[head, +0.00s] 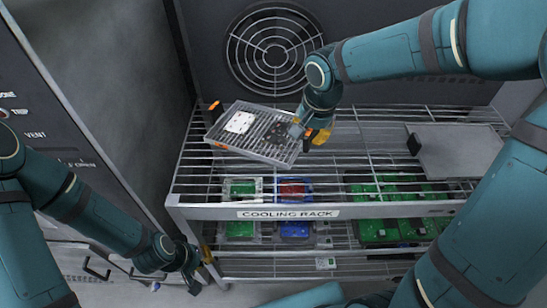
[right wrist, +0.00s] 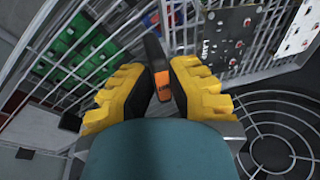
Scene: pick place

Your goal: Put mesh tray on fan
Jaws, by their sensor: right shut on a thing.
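The mesh tray (head: 270,153) is a grey wire tray with orange-marked handles, and a white board and a dark board lie in it. My right gripper (head: 310,133) is shut on the tray's right-end handle. The tray looks tilted and appears to be over the cooling rack's left part. In the right wrist view, the yellow fingers (right wrist: 155,88) close on a dark handle with an orange piece, and the tray mesh (right wrist: 185,30) shows beyond. The round fan (head: 275,50) is in the back wall, behind the tray; its grille also shows in the right wrist view (right wrist: 285,130). My left gripper (head: 190,268) is low at left; its fingers are unclear.
The wire cooling rack (head: 290,213) has a bare top shelf in the middle. Trays with green, red and blue boards (head: 390,190) are on lower levels. A flat grey panel (head: 457,150) lies at right on top. A cabinet (head: 60,110) stands at left.

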